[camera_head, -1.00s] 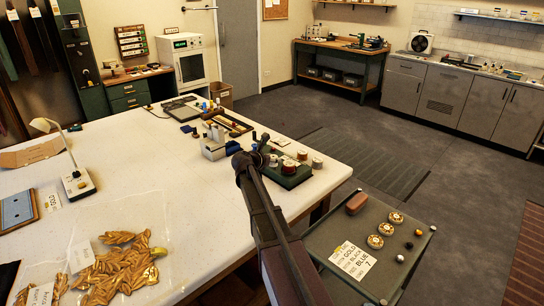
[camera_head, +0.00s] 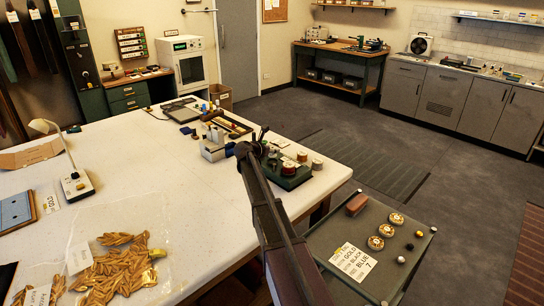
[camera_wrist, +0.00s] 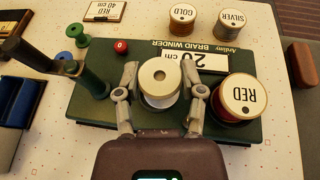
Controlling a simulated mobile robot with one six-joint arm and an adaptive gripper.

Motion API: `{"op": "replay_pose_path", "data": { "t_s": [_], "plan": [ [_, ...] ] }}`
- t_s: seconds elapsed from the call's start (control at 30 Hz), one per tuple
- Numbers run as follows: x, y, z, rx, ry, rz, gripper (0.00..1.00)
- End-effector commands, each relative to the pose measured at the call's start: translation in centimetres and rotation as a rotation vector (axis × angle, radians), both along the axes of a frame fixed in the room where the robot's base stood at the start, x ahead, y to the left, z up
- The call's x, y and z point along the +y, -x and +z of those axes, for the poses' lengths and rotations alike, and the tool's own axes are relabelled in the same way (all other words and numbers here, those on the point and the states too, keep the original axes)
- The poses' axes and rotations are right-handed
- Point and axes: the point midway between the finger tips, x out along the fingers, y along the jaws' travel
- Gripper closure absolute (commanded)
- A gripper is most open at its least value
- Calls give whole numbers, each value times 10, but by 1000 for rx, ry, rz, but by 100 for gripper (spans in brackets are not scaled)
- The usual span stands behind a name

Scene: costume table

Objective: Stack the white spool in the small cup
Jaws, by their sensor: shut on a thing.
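The white spool (camera_wrist: 159,76), a pale reel with a round hole in its top, is upright in the wrist view. My gripper (camera_wrist: 160,84) has one finger on each side of it and is shut on it. It is over the green braid winder base (camera_wrist: 100,125); I cannot tell whether it touches the base or hangs just above it. I cannot make out the small cup; it may be hidden under the spool or my gripper. In the head view my arm covers the spool.
The RED spool (camera_wrist: 240,98) stands close to the right of my gripper. GOLD (camera_wrist: 184,17) and SILVER (camera_wrist: 230,18) spools stand behind.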

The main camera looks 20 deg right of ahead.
Motion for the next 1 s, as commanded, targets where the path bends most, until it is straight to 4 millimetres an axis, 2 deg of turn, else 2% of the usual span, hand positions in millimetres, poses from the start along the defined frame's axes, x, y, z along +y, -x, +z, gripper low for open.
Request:
{"op": "replay_pose_path", "data": {
  "t_s": [0.2, 0.4, 0.6, 1.0],
  "plan": [
    [-5, -14, -5, 0, 0, 0, 75],
    [-4, -12, -25, 0, 0, 1, 75],
    [-4, -12, -36, 0, 0, 1, 75],
    [-4, -12, -36, 0, 0, 1, 75]
  ]
}}
